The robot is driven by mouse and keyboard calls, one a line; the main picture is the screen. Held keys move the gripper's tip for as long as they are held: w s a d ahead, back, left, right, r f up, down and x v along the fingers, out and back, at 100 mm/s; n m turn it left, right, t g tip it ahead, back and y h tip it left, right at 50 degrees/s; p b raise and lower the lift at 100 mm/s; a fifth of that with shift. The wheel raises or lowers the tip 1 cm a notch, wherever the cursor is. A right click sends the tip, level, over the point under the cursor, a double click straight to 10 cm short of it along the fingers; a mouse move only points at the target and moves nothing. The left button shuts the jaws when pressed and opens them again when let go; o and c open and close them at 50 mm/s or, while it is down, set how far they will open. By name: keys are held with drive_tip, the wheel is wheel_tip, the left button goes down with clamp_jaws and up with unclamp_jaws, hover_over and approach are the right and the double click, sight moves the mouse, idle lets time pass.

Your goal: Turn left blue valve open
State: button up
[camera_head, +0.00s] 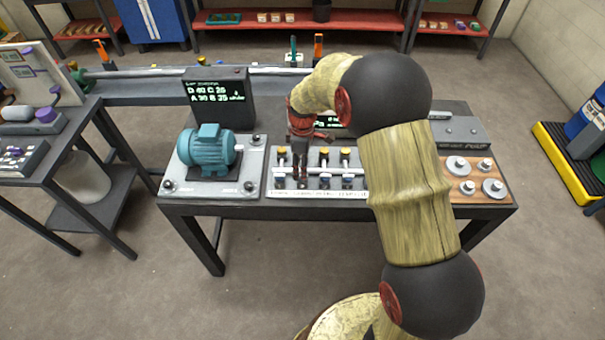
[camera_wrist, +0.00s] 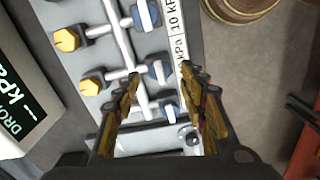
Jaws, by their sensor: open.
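The valve panel (camera_head: 276,186) lies on the table, with a row of yellow knobs at the back and a row of blue-and-white valves in front. In the wrist view, the left blue valve (camera_wrist: 170,110) shows between my fingers. The middle blue valve (camera_wrist: 158,73) shows between the fingertips, and the right blue valve (camera_wrist: 147,14) is near the top edge. My gripper (camera_head: 301,182) points down over the left end of the panel; it is open and empty in the wrist view (camera_wrist: 161,77). In the head view it hides the left blue valve. Contact cannot be told.
A teal motor (camera_head: 207,150) on a grey plate stands left of the panel. A dark display (camera_head: 220,98) stands behind. Yellow knobs (camera_wrist: 91,86) sit close beside the blue row. A wooden board (camera_head: 468,190) with round metal parts lies at the right.

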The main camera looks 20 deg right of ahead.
drive_tip(key=shift+f, duration=1.6)
drive_tip(key=shift+c, duration=0.6)
clamp_jaws()
